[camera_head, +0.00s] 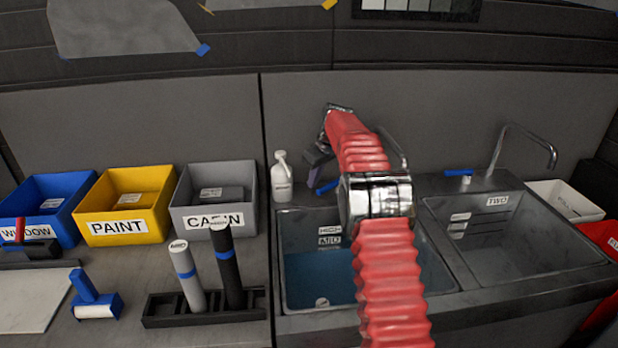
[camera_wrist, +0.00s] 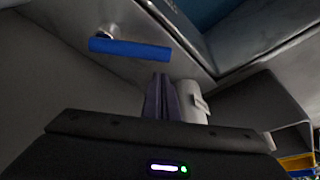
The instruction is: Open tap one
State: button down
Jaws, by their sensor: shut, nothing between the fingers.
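Tap one's blue lever (camera_head: 328,187) is at the back of the left sink, mostly behind my arm in the head view. In the wrist view the blue lever (camera_wrist: 130,48) lies across the upper left, joined to a small metal stem at its left end. My gripper (camera_head: 318,174) is just above and left of the lever in the head view. Tap one's spout is largely hidden by my arm.
The left sink (camera_head: 300,307) holds blue water. A white bottle (camera_head: 281,178) stands left of my gripper. The right sink (camera_head: 550,240), marked TWO, has its own blue lever (camera_head: 459,172) and spout (camera_head: 530,133). Bins and a tube rack (camera_head: 160,318) stand left.

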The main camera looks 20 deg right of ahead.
jog(key=shift+s+d+f, duration=0.15)
jog(key=shift+s+d, duration=0.15)
jog(key=shift+s, duration=0.4)
jog(key=shift+a, duration=0.1)
jog(key=shift+a, duration=0.2)
